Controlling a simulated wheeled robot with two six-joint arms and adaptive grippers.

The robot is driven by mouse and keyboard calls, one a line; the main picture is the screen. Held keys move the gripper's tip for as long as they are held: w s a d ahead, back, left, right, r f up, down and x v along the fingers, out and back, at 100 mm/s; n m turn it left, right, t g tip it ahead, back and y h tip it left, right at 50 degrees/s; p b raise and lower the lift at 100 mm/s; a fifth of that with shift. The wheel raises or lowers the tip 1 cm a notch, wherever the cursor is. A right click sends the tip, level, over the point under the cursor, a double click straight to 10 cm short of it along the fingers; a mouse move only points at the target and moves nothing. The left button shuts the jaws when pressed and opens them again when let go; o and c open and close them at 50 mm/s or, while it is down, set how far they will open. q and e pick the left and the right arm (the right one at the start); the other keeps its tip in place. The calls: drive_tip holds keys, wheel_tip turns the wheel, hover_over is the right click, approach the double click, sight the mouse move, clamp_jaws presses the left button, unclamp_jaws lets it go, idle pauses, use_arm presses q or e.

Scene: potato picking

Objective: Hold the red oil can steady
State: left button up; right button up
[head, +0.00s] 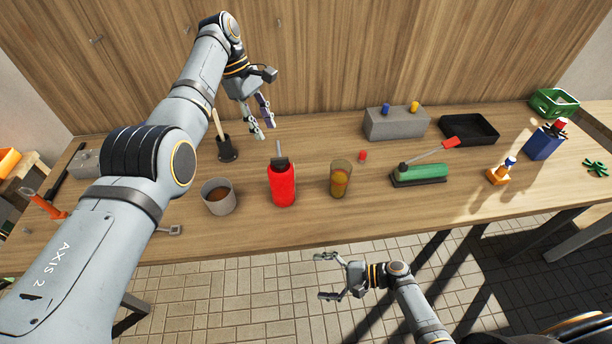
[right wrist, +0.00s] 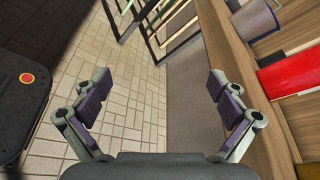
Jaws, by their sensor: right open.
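The red oil can (head: 283,188) stands upright on the table, with a dark top and a thin grey spout pointing up. Part of it shows at the right edge of the right wrist view (right wrist: 290,77). My left gripper (head: 265,129) hangs above the table behind the can, apart from it. Its fingers look parted, with nothing between them. My right gripper (head: 327,277) is open and empty in front of the table's front edge, over the floor. In the right wrist view its two fingers (right wrist: 158,97) are wide apart.
A grey cup with brown contents (head: 219,197) stands left of the can, and an amber glass (head: 340,179) stands right. A dark holder (head: 227,149) is behind the cup. A green-topped block (head: 420,173) and a black tray (head: 469,129) lie farther right.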

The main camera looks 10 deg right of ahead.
sight(281, 187)
drive_tip(key=w+r+m+y, duration=0.1)
drive_tip(key=w+r, duration=0.2)
drive_tip(key=r, duration=0.1)
drive_tip(key=w+a+r+m+t+y, duration=0.1)
drive_tip(key=w+r, duration=0.3)
drive_tip(key=r, duration=0.1)
drive_tip(key=w+r+m+y, duration=0.1)
drive_tip(key=w+r, duration=0.3)
drive_tip(key=r, duration=0.1)
drive_tip(key=shift+a+r+t, duration=0.15)
drive_tip(key=shift+a+t, duration=0.15)
drive_tip(key=shift+a, duration=0.05)
drive_tip(key=w+r+m+t+h, duration=0.1)
drive_tip(key=w+r+m+t, duration=0.1)
drive_tip(key=w+r+m, duration=0.3)
drive_tip(key=w+r+m+t, duration=0.1)
drive_tip(key=w+m, duration=0.2)
drive_tip(key=w, duration=0.3)
wheel_tip(281, 187, down, 8)
drive_tip(key=shift+a, duration=0.15)
drive_tip(key=x, duration=0.7)
drive_tip(key=shift+w+a+f, duration=0.15)
drive_tip(key=shift+a+f, duration=0.05)
drive_tip(key=shift+f, duration=0.05)
